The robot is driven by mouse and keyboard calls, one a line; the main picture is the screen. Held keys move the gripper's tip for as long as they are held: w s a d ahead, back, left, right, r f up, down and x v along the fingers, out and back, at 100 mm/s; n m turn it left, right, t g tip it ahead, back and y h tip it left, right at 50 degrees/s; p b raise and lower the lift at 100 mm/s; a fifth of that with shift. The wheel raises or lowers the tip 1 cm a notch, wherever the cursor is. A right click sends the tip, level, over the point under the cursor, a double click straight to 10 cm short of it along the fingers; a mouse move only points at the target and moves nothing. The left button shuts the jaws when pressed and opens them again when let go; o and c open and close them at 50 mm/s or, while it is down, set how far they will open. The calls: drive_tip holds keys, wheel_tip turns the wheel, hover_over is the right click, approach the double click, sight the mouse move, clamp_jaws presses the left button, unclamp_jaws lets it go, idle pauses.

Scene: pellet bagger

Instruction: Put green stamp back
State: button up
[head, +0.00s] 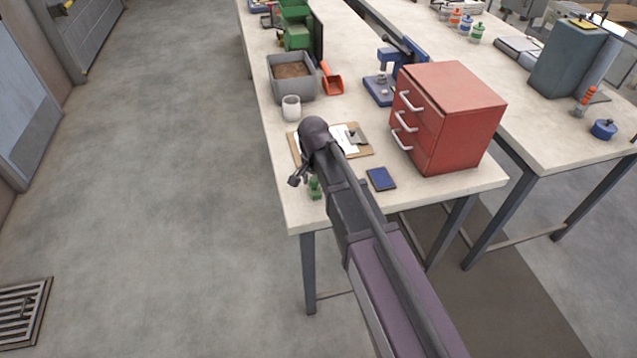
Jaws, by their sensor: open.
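A small green stamp (315,188) stands on the near bench close to its front left corner, partly hidden by my arm. My gripper (297,181) is open just left of the stamp in the picture, over the bench's left edge. I cannot tell its height above the bench or whether it touches the stamp. No stamp holder can be made out in this view.
A dark blue pad (381,179), a clipboard (361,153) and a white cup (291,108) are nearby. A red drawer cabinet (463,122) stands right of my arm. Farther back are a grey bin (291,88) and an orange scoop (332,82). Open floor lies left.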

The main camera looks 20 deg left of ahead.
sight(314, 178)
wheel_tip(314, 178, up, 12)
drive_tip(key=p, duration=1.2)
drive_tip(key=shift+a+r, duration=0.1)
idle(0.8)
drive_tip(key=s+d+n, duration=0.1)
drive_tip(key=s+d, duration=0.2)
drive_tip(key=d, duration=1.5)
drive_tip(key=s+d+n, duration=0.1)
drive_tip(key=s+d, duration=0.2)
drive_tip(key=d, duration=1.6)
drive_tip(key=shift+d+n, duration=0.3)
